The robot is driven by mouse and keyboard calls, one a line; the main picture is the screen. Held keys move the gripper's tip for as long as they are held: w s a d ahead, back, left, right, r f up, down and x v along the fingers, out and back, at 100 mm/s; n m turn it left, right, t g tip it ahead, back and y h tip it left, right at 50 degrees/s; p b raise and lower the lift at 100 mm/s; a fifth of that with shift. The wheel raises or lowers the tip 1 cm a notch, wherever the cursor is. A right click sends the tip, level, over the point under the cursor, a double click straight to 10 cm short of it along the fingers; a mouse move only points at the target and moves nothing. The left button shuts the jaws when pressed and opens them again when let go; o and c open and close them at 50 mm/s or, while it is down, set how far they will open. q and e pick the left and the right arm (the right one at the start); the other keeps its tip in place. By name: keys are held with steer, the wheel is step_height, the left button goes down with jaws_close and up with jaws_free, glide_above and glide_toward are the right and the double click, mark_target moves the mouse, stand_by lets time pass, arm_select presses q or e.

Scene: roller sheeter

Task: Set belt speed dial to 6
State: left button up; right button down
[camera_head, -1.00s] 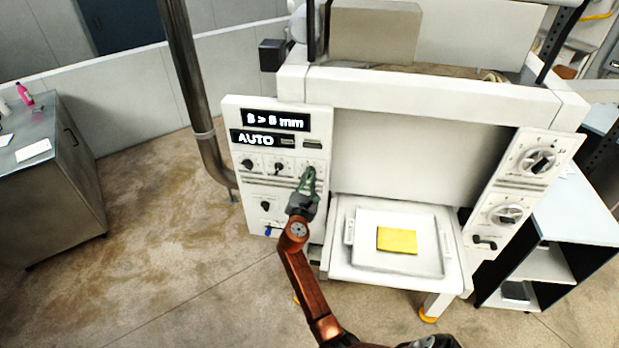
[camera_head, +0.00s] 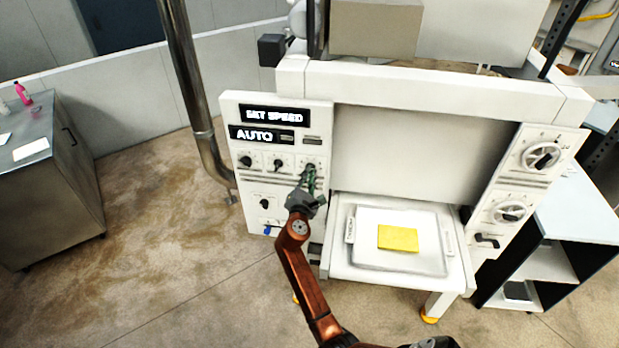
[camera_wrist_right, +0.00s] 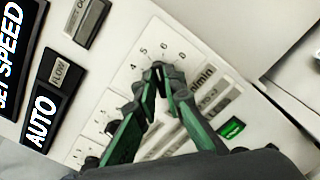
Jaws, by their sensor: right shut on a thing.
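The belt speed dial (camera_wrist_right: 158,66) is a small dark knob on the white left control panel (camera_head: 238,185), at the right end of a row of three knobs. In the wrist view, printed numbers including 4, 5 and 6 stand around it and "m/min" shows beside it. My right gripper (camera_head: 309,178) is shut on this dial; its green fingers (camera_wrist_right: 158,80) hide much of the knob and its pointer, so I cannot tell the exact setting. The upper display (camera_head: 274,116) reads "SET SPEED" and the lower display (camera_head: 252,135) reads "AUTO". My left gripper is out of view.
A yellow slab (camera_head: 397,237) lies on a white tray (camera_head: 365,262) at the front of the machine. The right control panel (camera_head: 520,180) carries larger knobs. A metal pipe (camera_head: 190,90) rises left of the machine, and a grey cabinet (camera_head: 50,205) stands farther left.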

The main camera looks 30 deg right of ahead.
steer(key=shift+f+m+b, duration=0.15)
steer(key=shift+m+b, duration=1.1)
steer(key=shift+m, duration=0.75)
steer(key=c, duration=2)
jaws_free()
steer(key=v, duration=0.7)
steer(key=shift+s+a, duration=0.15)
steer(key=shift+s, duration=0.05)
